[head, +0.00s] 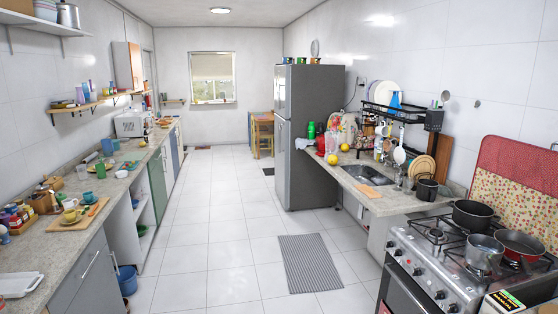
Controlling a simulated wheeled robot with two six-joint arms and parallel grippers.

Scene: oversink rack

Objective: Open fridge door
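A tall grey fridge (312,135) stands against the right wall, beyond the sink counter. Its front faces left toward the aisle and shows at a steep angle as a narrow strip (283,130). The doors look closed. Light vertical marks that may be handles show on the front edge, but they are too small to be sure. Several small jars and cans stand on top of the fridge. Neither of my grippers shows in the head view.
The tiled floor (215,230) of the aisle is clear up to the fridge, apart from a striped mat (310,263). A stove (465,260) and sink counter (370,188) line the right. A long counter (60,225) and blue bucket (127,279) are on the left.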

